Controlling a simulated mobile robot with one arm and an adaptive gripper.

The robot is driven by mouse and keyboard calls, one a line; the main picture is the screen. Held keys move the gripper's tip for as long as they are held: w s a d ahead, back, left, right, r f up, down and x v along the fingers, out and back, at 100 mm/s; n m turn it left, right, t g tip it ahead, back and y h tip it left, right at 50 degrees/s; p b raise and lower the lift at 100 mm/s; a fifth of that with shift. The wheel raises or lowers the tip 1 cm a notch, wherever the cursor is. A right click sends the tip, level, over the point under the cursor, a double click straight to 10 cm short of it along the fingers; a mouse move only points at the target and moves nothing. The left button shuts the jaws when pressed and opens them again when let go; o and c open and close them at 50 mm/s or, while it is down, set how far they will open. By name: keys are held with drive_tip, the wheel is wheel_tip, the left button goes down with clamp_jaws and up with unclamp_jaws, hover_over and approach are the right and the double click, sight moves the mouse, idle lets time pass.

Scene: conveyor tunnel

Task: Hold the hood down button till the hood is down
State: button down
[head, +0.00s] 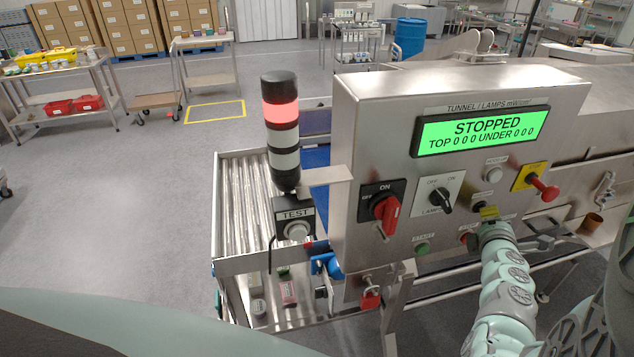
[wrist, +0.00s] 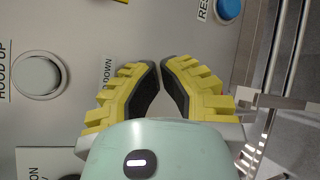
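A steel control panel (head: 385,95) faces me in the head view, with a lit green display (head: 478,131) reading STOPPED. The white hood up button (head: 493,174) is on its right part; it also shows at the left of the wrist view (wrist: 38,75). The hood down label (wrist: 107,70) is beside my fingertips in the wrist view. The hood down button is hidden there by the fingers. My gripper (head: 489,212), with yellow fingers and black pads (wrist: 160,68), is shut and empty at the panel, below hood up. I cannot tell whether it touches the button. The hood's position is unclear.
A red pull knob (head: 545,187) on a yellow plate is right of my gripper. A blue reset button (wrist: 229,8) is near it in the wrist view. A red rotary switch (head: 384,208), lamp switch (head: 440,198) and green button (head: 422,248) are to the left.

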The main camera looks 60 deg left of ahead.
drive_tip(key=shift+d, duration=0.1)
drive_tip(key=shift+s+d, duration=0.35)
drive_tip(key=shift+d, duration=0.4)
drive_tip(key=shift+s+d+p, duration=0.15)
drive_tip(key=shift+s+d, duration=0.15)
drive_tip(key=shift+d, duration=0.5)
drive_tip(key=shift+s+d+p, duration=0.2)
drive_tip(key=shift+s+d, duration=0.05)
drive_tip(key=shift+d, duration=0.6)
drive_tip(key=shift+s+d+p, duration=0.15)
drive_tip(key=shift+s+d, duration=0.15)
drive_tip(key=shift+d, duration=0.5)
